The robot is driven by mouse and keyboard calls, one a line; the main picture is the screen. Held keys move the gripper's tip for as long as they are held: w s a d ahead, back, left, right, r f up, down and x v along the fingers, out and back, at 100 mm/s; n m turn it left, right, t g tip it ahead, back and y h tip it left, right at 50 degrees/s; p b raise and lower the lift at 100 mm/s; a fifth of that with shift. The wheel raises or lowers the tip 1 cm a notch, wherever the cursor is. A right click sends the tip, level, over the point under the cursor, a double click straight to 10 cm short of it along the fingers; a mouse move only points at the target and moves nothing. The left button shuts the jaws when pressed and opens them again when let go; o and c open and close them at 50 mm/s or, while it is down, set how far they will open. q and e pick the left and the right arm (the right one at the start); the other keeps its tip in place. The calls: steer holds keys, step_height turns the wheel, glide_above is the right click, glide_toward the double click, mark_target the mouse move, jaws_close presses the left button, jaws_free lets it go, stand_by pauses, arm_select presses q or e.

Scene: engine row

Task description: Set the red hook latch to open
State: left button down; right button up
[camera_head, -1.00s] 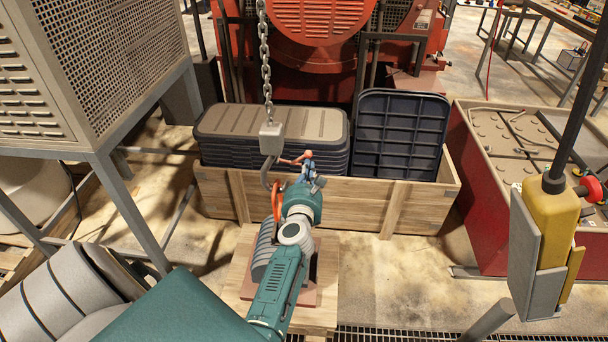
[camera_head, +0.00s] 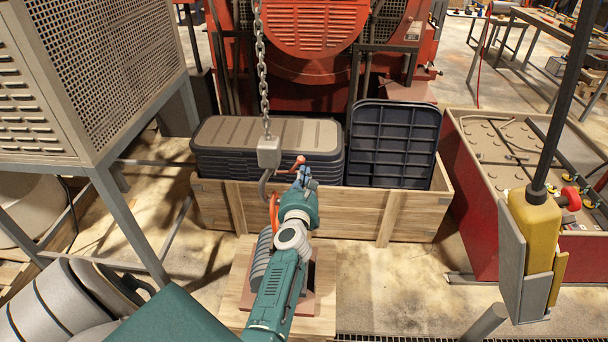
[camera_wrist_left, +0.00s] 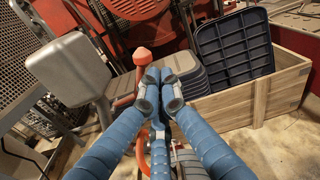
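The crane hook (camera_head: 265,187) hangs below a grey block (camera_head: 268,153) on a chain, left of my left gripper. The red hook latch (camera_head: 290,168) reaches right from the hook to a ball end, tilted slightly up. In the left wrist view the latch ball (camera_wrist_left: 142,56) shows just beyond and left of my fingertips, and the grey block (camera_wrist_left: 68,72) is large at left. My left gripper (camera_head: 304,179) has its blue fingers drawn together at the latch; they show close together in the wrist view (camera_wrist_left: 164,88). Exact contact is unclear. My right gripper is out of view.
A wooden crate (camera_head: 362,219) with dark lids stands behind the hook. A red ring (camera_head: 274,212) and grey ribbed weight (camera_head: 262,262) sit under my arm. A yellow pendant (camera_head: 535,240) hangs at right. A metal cabinet frame (camera_head: 135,225) is at left.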

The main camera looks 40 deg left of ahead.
arm_select(q)
steer(key=shift+r, duration=0.1)
step_height(320, 180, up, 10)
stand_by(0.5)
steer(key=shift+w, duration=0.1)
